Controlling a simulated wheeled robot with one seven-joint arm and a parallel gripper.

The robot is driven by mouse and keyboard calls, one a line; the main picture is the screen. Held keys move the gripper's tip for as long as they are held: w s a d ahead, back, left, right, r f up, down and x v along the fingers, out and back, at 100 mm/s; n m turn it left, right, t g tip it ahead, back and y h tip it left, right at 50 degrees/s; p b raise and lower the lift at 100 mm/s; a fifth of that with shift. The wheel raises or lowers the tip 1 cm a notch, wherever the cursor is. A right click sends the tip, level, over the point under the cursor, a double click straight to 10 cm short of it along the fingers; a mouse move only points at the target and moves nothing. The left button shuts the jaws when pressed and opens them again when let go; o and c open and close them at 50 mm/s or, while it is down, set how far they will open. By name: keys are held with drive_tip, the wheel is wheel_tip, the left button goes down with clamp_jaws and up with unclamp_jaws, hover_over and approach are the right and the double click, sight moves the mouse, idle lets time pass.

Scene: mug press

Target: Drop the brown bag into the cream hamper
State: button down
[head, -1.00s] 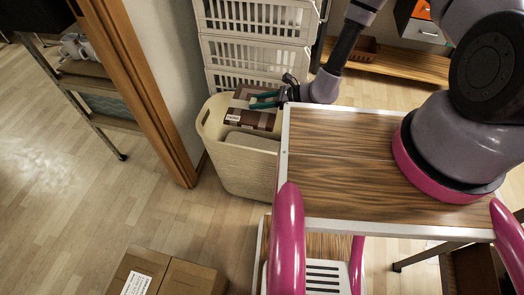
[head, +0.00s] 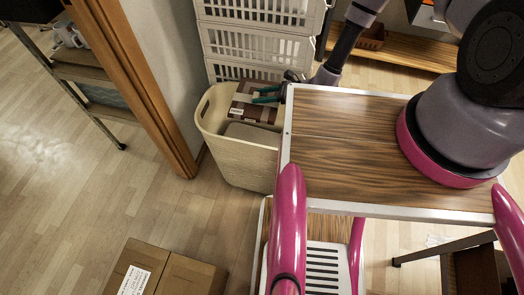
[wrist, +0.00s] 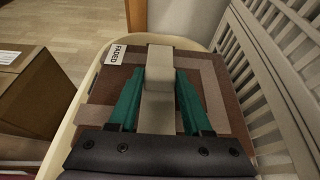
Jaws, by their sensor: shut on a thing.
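The brown bag (head: 256,104), with lighter bands and a white label, is at the mouth of the cream hamper (head: 238,165), towards its back. My gripper (head: 268,95) has teal fingers shut on the pale raised strip on top of the bag. In the wrist view the bag (wrist: 215,90) lies below the fingers (wrist: 160,95), inside the outline of the hamper's pale rim (wrist: 82,95). The bag's underside is hidden, so I cannot tell whether it touches anything below. A taupe item (head: 252,134) is in the hamper in front of the bag.
White slatted crates (head: 258,42) are stacked right behind the hamper. A wood-topped cart (head: 345,150) with pink posts stands close on its right. A wooden door frame (head: 135,90) is on the left. A cardboard box (head: 165,270) sits on the floor in front.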

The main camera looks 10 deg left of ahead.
drive_tip(key=shift+f, duration=0.1)
drive_tip(key=shift+c, duration=1.3)
unclamp_jaws()
drive_tip(key=shift+d, duration=0.15)
drive_tip(key=v, duration=1)
drive_tip(key=shift+d+r, duration=0.2)
drive_tip(key=shift+d, duration=0.05)
